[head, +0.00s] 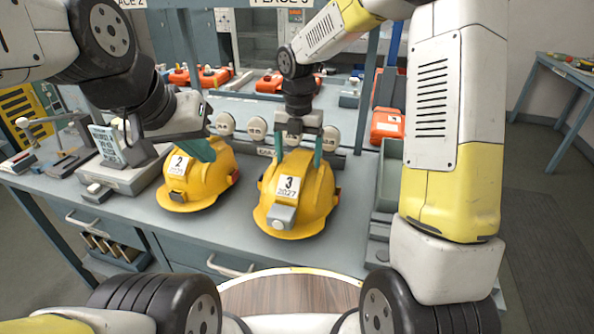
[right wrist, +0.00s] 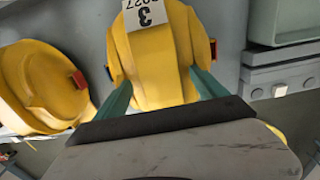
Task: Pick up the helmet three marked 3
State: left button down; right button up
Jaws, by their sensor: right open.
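The yellow helmet marked 3 (head: 312,196) sits on the grey workbench, with a white label and a grey lamp block on its front. In the right wrist view the helmet (right wrist: 152,62) is straight ahead, its label at the top edge. My right gripper (head: 298,150) is open above the helmet's top, its two green fingers on either side of the crown ridge; I cannot tell whether they touch it. The helmet marked 2 (head: 205,182) sits to the left. My left gripper (head: 205,148) is over the back of helmet 2; its opening is not clear.
A grey device with a tablet (head: 108,145) stands at the bench's left. Several round white-faced parts line the back of the bench. An orange case (head: 387,124) and a grey bin (head: 389,160) are right of helmet 3. A strip of bench between the helmets is clear.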

jog(key=shift+f, duration=0.3)
jog(key=shift+r, duration=0.1)
grip_shut()
